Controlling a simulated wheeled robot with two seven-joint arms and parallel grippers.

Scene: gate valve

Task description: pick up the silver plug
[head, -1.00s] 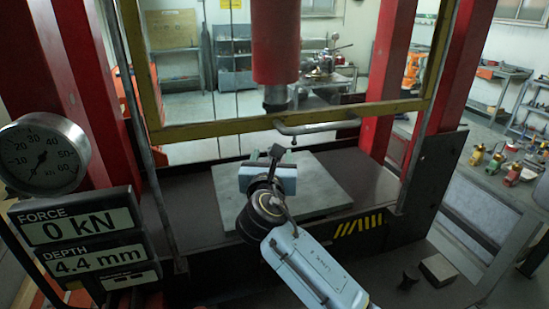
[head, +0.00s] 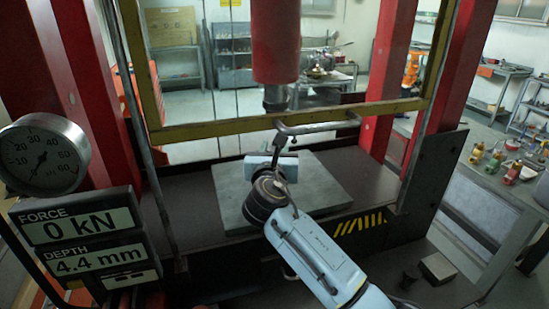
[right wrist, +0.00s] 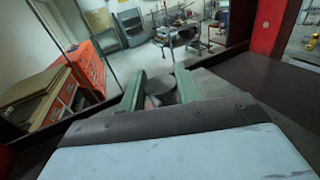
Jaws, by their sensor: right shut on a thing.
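My right gripper (head: 275,152) is over the grey plate on the press bed, below the press ram in the head view. In the right wrist view its two green fingers (right wrist: 158,90) are closed on a grey, round-topped piece, which looks like the silver plug (right wrist: 160,86). In the head view the plug cannot be made out, as the gripper body and wrist cover that spot. My left gripper is in neither view.
The red press ram (head: 276,45) hangs above the plate (head: 320,185). A yellow guard frame (head: 210,130) with a grey handle (head: 318,127) crosses close to my right gripper. Red columns stand at both sides. A small metal block (head: 437,268) lies at lower right.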

